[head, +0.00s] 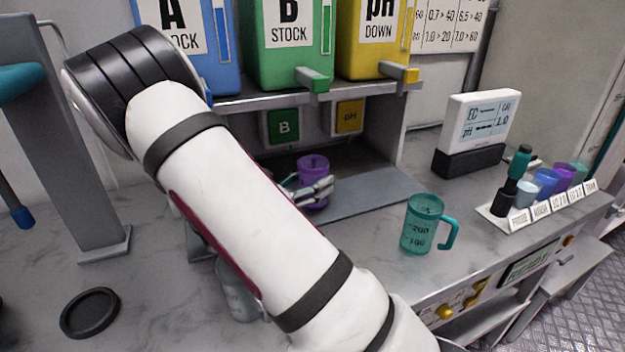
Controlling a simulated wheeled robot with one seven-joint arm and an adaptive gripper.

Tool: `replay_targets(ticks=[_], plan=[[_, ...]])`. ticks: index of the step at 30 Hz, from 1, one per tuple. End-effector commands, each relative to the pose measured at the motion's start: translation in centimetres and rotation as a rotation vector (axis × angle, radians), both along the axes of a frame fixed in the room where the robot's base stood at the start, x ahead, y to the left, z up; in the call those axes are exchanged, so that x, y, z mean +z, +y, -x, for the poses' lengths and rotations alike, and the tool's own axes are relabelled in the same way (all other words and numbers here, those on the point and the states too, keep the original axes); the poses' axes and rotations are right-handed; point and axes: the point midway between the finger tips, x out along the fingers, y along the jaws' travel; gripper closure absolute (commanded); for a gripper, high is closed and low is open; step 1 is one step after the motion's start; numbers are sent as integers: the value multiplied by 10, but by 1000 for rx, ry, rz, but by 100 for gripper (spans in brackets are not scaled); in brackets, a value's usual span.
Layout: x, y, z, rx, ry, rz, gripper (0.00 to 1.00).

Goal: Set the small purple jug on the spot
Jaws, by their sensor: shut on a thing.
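The small purple jug (313,166) is upright in the bay under the stock shelf, in front of the dark back area. My gripper (318,188) is shut on the jug, with its fingers crossing the jug's middle. My arm hides the left part of the gripper. I cannot tell whether the jug's base touches the surface below. A flat grey mat (378,197) lies under and to the right of the jug. No clearly marked spot shows; the bay's left floor is behind my arm.
A teal measuring jug (421,225) stands right of the mat. A meter (478,130) and a labelled rack of small cups (540,205) are farther right. Blue, green (289,45) and yellow containers fill the shelf above. A black round dish (90,312) lies at the left front.

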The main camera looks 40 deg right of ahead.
Motion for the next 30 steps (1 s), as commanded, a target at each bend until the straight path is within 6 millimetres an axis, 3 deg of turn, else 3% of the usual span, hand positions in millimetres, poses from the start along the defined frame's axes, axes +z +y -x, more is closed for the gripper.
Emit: replay_targets(ticks=[19, 20, 22, 30], plan=[[-5, 0, 0, 0, 0, 0, 79], [-5, 0, 0, 0, -1, 0, 40], [-5, 0, 0, 0, -1, 0, 25], [-5, 0, 0, 0, 0, 0, 24]])
